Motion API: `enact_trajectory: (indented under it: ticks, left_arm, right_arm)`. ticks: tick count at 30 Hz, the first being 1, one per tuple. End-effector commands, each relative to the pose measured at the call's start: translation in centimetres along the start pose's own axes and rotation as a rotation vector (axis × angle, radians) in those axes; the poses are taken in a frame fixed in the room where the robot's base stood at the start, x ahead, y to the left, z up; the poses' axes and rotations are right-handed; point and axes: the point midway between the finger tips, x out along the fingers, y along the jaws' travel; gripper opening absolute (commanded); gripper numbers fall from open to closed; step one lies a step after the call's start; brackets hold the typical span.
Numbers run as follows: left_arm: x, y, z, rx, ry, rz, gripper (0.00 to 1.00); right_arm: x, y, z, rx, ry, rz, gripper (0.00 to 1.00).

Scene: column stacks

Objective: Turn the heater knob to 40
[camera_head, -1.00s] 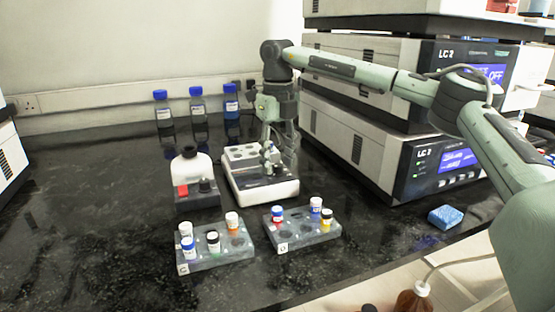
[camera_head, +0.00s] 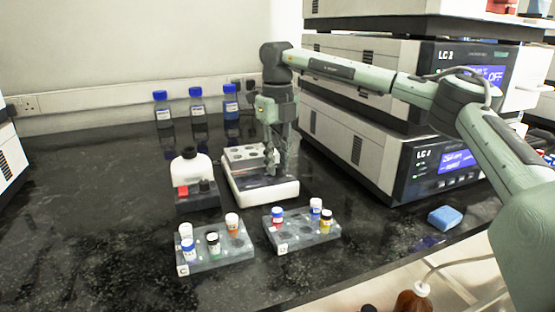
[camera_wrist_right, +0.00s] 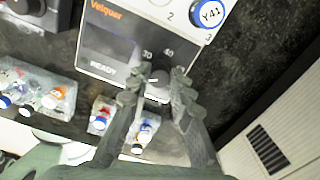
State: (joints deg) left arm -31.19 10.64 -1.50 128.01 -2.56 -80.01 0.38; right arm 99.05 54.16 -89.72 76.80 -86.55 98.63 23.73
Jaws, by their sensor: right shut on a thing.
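The heater (camera_head: 262,194) is a white, low box with a grey block of round wells on top, in the middle of the bench. In the right wrist view its dark front panel (camera_wrist_right: 118,22) reads "Velquor" and "READY", with dial marks 30 and 40. The heater knob (camera_wrist_right: 158,89) is between the fingers of my right gripper (camera_wrist_right: 157,86), which is shut on it. The fingers partly hide the knob, and I cannot tell its exact setting. In the head view my right gripper (camera_head: 277,168) points down over the heater. My left gripper is not in view.
Two vial racks (camera_head: 215,262) (camera_head: 308,240) stand in front of the heater. A white bottle (camera_head: 191,170) in a holder is at its left. Blue-capped bottles (camera_head: 197,107) stand behind. LC units (camera_head: 370,150) and a blue sponge (camera_head: 445,217) are to the right.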

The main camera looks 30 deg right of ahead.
Motion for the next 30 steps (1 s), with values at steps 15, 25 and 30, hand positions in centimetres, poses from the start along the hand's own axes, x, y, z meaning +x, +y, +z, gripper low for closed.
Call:
enact_trajectory:
  ticks: [15,25,30]
  left_arm:
    - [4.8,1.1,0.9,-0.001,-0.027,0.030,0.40]
    - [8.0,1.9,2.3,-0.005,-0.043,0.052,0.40]
    - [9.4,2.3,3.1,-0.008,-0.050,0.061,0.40]
  right_arm:
    - [-0.2,-0.1,0.0,0.393,0.001,0.001,0.00]
    - [-0.2,-0.2,0.0,0.706,-0.001,0.001,0.00]
    - [-0.2,-0.2,0.0,0.868,-0.002,0.001,0.00]
